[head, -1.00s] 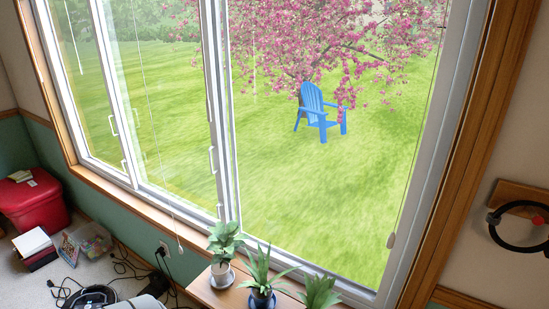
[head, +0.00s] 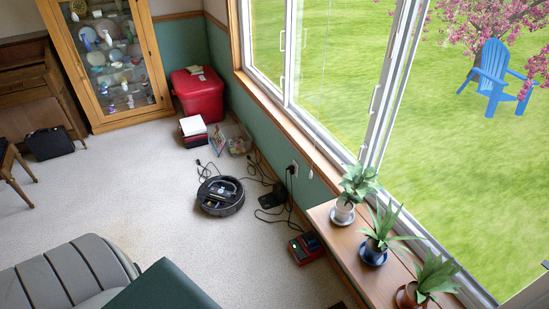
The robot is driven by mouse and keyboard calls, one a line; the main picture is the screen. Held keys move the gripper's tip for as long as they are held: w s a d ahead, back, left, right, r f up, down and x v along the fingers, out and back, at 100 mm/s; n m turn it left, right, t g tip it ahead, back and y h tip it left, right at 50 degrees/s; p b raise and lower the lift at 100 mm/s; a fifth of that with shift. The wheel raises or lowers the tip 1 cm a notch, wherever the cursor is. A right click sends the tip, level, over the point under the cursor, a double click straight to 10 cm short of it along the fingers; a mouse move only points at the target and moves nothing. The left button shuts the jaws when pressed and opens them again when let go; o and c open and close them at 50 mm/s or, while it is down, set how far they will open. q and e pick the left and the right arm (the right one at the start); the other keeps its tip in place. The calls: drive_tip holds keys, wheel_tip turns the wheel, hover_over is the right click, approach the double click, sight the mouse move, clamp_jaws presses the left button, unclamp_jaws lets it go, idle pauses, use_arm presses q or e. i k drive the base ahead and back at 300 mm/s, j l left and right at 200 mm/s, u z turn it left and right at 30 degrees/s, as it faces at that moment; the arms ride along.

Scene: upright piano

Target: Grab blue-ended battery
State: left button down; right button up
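I cannot make out a blue-ended battery for certain in the head view. A small red and dark device (head: 307,248) with a bluish part and a tiny green light sits on the floor by the wall, left of the plant shelf. It is too small to tell whether a battery is in it. Neither my left nor my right gripper is in view.
A round robot vacuum (head: 220,196) sits on the carpet near black cables and an outlet (head: 294,168). A red storage box (head: 197,95) and display cabinet (head: 108,60) stand behind. A shelf (head: 325,214) holds potted plants under the window. A grey ribbed seat (head: 75,272) fills the lower left.

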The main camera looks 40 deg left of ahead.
sight(308, 238)
drive_tip(key=u, duration=0.8)
drive_tip(key=z, duration=0.4)
drive_tip(key=i+j+z, duration=0.1)
drive_tip(key=j+z, duration=0.9)
drive_tip(key=j, duration=0.15)
